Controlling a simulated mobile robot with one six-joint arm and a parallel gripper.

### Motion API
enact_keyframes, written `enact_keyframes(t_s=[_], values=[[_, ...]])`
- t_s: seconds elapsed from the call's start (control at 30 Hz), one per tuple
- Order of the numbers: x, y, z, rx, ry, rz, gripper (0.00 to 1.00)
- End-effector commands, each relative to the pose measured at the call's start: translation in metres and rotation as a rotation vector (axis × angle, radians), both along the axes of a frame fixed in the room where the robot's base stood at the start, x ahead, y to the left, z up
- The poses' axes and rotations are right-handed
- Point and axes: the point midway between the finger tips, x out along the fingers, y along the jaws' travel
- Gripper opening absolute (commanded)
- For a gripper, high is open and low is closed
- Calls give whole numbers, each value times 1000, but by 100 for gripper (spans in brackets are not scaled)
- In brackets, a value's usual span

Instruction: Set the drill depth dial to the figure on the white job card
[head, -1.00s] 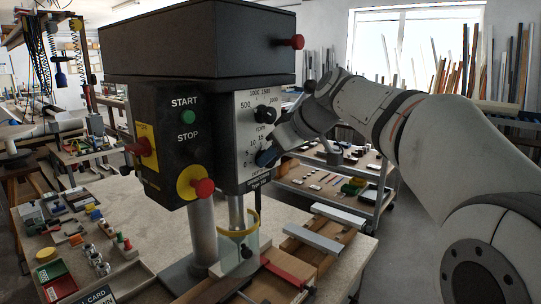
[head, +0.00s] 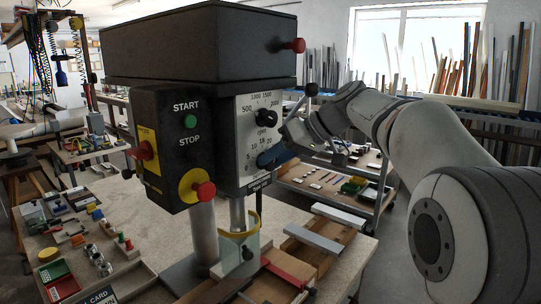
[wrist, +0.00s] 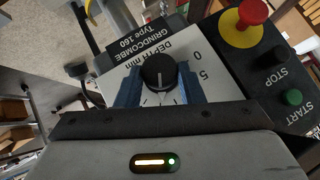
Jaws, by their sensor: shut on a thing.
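The drill press carries a depth dial, a black knob (wrist: 157,72) on a pale scale plate marked "DEPTH mm". In the wrist view the blue fingers of my gripper (wrist: 158,84) are closed on both sides of this knob. In the head view my gripper (head: 277,155) reaches the lower dial from the right and hides the knob; 5, 10, 15 and 20 show around it. A pale line shows on the knob, but I cannot tell its exact figure.
The green start button (head: 190,121), red-and-yellow stop button (head: 203,190) and rpm knob (head: 267,118) are close to the dial. A red mode knob (head: 144,149) is on the left side. A clear guard (head: 238,250) stands below. Trays of small parts lie left.

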Motion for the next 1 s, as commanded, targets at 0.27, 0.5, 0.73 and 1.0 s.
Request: enact_keyframes(t_s=[0.27,0.5,0.73,1.0], values=[[4,-5,-3,155,205,-4,12],[5,-6,-6,263,344,-4,12],[5,-6,-7,329,428,-3,12],[5,-6,-8,360,468,-4,12]])
